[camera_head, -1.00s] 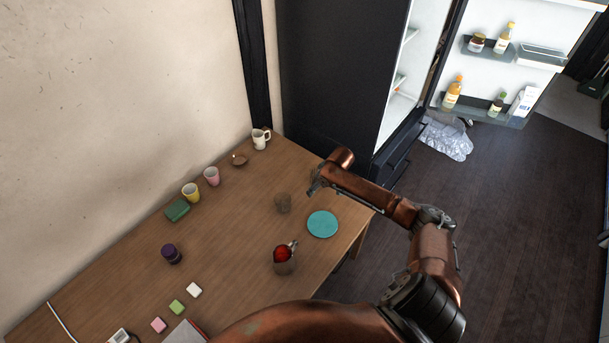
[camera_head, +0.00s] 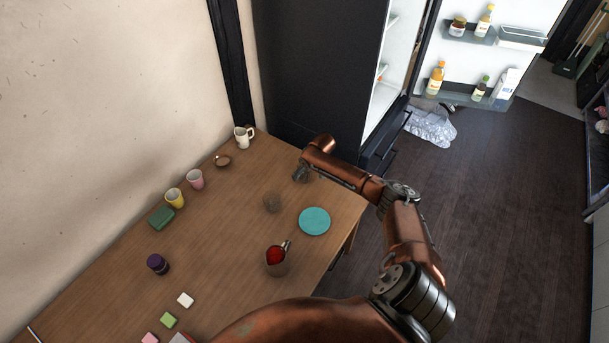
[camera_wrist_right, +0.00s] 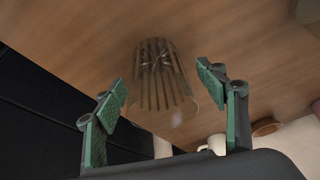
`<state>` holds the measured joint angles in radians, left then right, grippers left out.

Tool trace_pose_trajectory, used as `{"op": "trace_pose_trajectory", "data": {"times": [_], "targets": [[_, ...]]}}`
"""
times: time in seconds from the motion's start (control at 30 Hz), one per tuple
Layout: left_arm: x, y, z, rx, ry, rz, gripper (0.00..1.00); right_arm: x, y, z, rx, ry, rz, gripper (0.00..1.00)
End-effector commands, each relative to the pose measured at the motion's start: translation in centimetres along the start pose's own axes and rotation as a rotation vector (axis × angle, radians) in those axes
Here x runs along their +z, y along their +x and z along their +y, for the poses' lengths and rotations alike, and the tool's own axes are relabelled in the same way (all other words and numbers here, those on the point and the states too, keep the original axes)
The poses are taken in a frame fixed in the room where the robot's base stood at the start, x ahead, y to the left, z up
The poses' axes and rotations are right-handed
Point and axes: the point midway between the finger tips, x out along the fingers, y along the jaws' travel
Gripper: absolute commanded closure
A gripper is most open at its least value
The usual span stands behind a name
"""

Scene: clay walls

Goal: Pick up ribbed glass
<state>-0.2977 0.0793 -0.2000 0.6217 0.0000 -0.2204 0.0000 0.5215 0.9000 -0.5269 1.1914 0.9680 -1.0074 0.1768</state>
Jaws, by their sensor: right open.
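The ribbed glass (camera_head: 272,203) is clear and stands on the wooden table in the head view, left of the teal plate. In the right wrist view the ribbed glass (camera_wrist_right: 163,85) shows between and beyond the open fingers, with vertical ribs. My right gripper (camera_head: 300,174) is above the table, up and to the right of the glass in the head view. In the right wrist view my right gripper (camera_wrist_right: 170,98) has its green-padded fingers spread wide, with nothing held. My left gripper does not show.
The wooden table (camera_head: 225,235) holds a teal plate (camera_head: 314,221), a container with a red item (camera_head: 276,260), a white pitcher (camera_head: 243,137), a brown bowl (camera_head: 222,161), pink (camera_head: 195,179) and yellow (camera_head: 175,198) cups, and a dark jar (camera_head: 158,264). An open fridge (camera_head: 320,75) stands behind.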

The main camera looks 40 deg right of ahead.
Motion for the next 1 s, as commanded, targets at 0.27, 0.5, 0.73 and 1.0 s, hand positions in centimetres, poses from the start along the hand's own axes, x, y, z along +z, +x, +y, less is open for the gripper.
{"op": "trace_pose_trajectory", "data": {"times": [0.27,0.5,0.73,1.0], "targets": [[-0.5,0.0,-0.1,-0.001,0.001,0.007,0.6,0.0,-0.1,0.1,0.001,0.001,0.001,0.43],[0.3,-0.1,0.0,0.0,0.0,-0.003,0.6,0.0,-0.1,0.1,0.001,0.002,0.001,0.6],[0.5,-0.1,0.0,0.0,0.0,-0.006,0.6,0.1,-0.1,0.1,0.001,0.002,0.001,0.76],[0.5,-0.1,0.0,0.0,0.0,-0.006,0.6,0.0,-0.2,0.1,0.001,0.002,0.002,0.86]]}}
